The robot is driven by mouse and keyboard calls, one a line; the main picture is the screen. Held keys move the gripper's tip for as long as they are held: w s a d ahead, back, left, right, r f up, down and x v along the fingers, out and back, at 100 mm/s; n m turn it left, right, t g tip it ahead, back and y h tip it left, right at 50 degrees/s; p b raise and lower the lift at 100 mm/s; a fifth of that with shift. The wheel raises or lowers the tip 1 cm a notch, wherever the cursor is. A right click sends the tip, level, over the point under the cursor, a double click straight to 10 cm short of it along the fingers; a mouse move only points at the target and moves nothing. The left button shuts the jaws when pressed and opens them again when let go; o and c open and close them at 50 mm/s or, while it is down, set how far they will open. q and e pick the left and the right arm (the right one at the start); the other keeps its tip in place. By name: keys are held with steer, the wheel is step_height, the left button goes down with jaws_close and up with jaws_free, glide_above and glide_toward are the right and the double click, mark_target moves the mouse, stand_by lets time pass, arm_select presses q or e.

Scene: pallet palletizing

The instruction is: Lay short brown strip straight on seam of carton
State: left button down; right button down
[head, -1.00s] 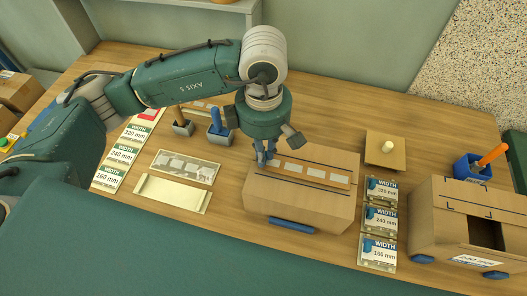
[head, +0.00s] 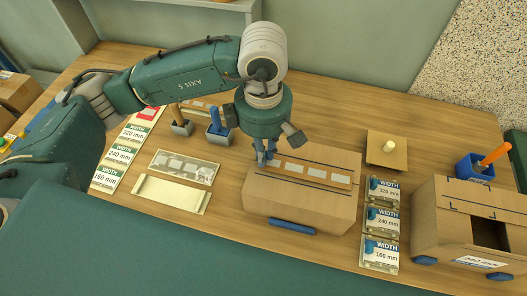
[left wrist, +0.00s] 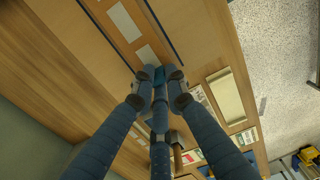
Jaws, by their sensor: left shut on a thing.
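The closed carton (head: 300,207) lies in the middle of the table. The brown strip (head: 305,171), with several pale patches, lies along the middle of its top, between dark marker lines. My left gripper (head: 266,160) points down at the strip's left end and is shut on that end. In the left wrist view the fingertips (left wrist: 157,76) close at the end of the strip (left wrist: 136,42), with a small blue piece between them. The fingers hide the strip's end, and the strip covers the seam below it. My right gripper is not in view.
Width cards with blue pieces (head: 382,219) stand right of the carton. An open carton (head: 450,218) is further right. A pale tray (head: 172,194) and a patched plate (head: 185,167) lie left. A blue bar (head: 292,227) touches the carton's front.

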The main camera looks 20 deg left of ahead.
arm_select(q)
steer(key=shift+f+b, duration=0.35)
steer(key=shift+b, duration=0.15)
stand_by(0.8)
steer(key=c, duration=1.7)
jaws_free()
steer(key=shift+o, duration=0.2)
steer(key=shift+c, duration=0.3)
step_height(320, 180, up, 7)
steer(key=p, duration=0.2)
steer(key=shift+p, duration=0.3)
steer(key=shift+s, duration=0.1)
